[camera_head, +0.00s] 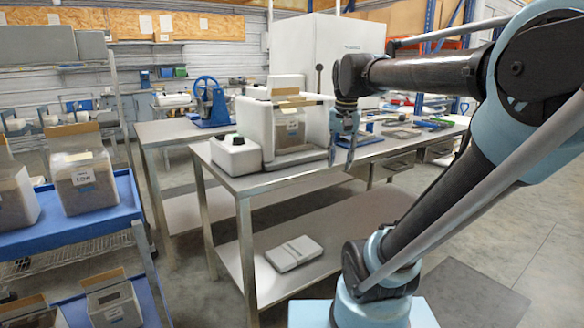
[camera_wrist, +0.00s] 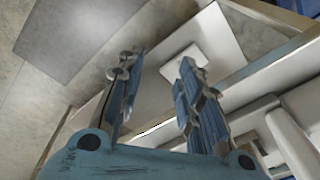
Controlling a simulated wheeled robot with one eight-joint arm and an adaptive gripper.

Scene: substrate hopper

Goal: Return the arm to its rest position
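My gripper (camera_head: 342,158) points downward at the front edge of the metal workbench (camera_head: 222,180), just right of the white hopper machine (camera_head: 262,140) in the head view. In the wrist view my gripper (camera_wrist: 158,75) has its two fingers spread apart with nothing between them. My arm reaches in from the right side of the head view, with its elbow high and its forearm running level toward the bench. The bench edge and the white machine's side also show at the right of the wrist view.
A blue shelf cart (camera_head: 75,232) with several clear boxes stands at left. A white flat item (camera_head: 294,253) lies on the bench's lower shelf. A blue wheel device (camera_head: 208,102) stands on the bench behind. Open floor (camera_head: 490,225) lies to the right.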

